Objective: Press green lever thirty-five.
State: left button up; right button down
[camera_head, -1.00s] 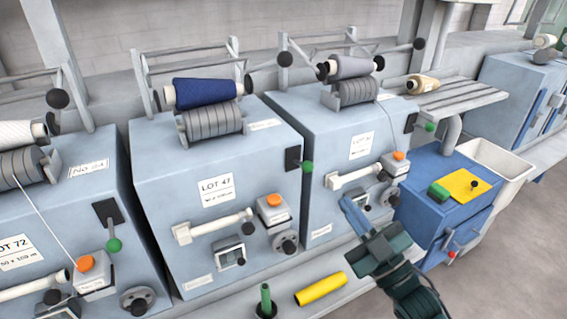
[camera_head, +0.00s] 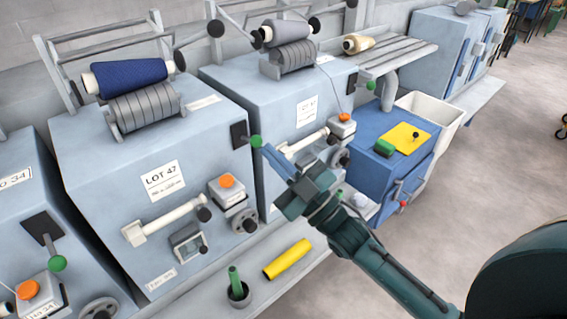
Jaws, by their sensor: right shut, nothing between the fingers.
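A green-knobbed lever (camera_head: 256,141) sticks out from a black plate on the right side of the blue-grey LOT 47 machine (camera_head: 215,150). Another green lever (camera_head: 57,263) is on the left machine, whose plate seems to read No 34. A third green lever (camera_head: 370,86) is on the machine to the right. The LOT 47 machine's own number plate (camera_head: 205,102) is too small to read. My right gripper (camera_head: 268,151) is shut and empty, its tips just right of and below the LOT 47 machine's green knob. I cannot tell whether they touch it. My left gripper is out of view.
A yellow tube (camera_head: 288,259) and a green peg in a dark cup (camera_head: 237,290) are on the ledge below. A blue cabinet (camera_head: 380,135) and white bin (camera_head: 435,115) stand right. Open floor lies right.

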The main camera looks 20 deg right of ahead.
aim_at(260, 143)
jog(key=w, duration=0.2)
jog(key=w+a, duration=0.1)
jog(key=w, duration=0.2)
jog(key=shift+w+a+f, duration=0.1)
jog(key=shift+w, duration=0.15)
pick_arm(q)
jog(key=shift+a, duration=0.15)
pick_arm(e)
jog(key=shift+f, duration=0.25)
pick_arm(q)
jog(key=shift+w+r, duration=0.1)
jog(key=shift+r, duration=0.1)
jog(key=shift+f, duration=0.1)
pick_arm(e)
jog(key=shift+f, duration=0.1)
pick_arm(q)
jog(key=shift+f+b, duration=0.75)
jog(key=shift+b, duration=0.25)
pick_arm(e)
jog(key=shift+f+y, duration=0.3)
pick_arm(q)
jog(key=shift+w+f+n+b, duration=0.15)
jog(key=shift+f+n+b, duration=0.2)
jog(key=shift+b, duration=0.55)
pick_arm(e)
jog(key=shift+f+t, duration=0.3)
jog(key=shift+t, duration=0.1)
